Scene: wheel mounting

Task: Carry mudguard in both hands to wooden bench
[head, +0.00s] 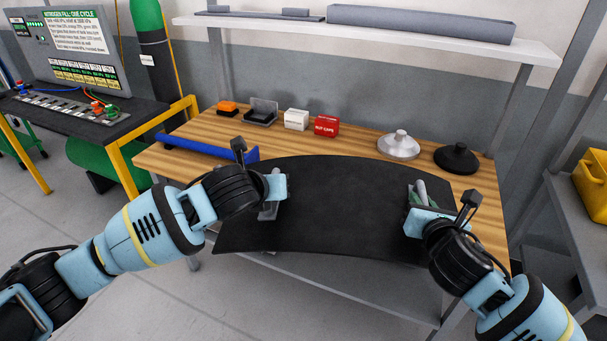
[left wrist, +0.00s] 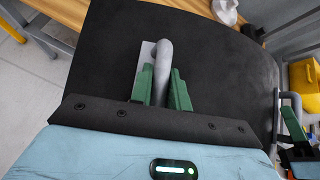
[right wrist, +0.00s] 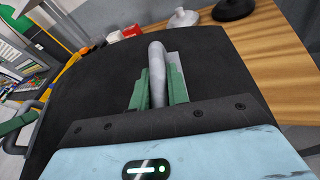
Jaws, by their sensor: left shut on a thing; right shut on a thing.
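The mudguard (head: 325,205) is a wide, black, curved sheet with a grey handle near each end. In the head view it hangs over the front part of the wooden bench (head: 192,131); whether it touches the top I cannot tell. My left gripper (head: 272,196) is shut on the left handle, whose grey bar shows between green fingers in the left wrist view (left wrist: 163,75). My right gripper (head: 416,200) is shut on the right handle, also seen between green fingers in the right wrist view (right wrist: 157,75). The mudguard hides the bench's front middle.
Along the bench's back stand an orange item (head: 228,108), a dark open box (head: 261,112), a white box (head: 296,119), a red box (head: 326,125), a silver part (head: 398,146) and a black part (head: 456,158). A blue bar (head: 207,147) lies at left. A shelf (head: 370,36) is above.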

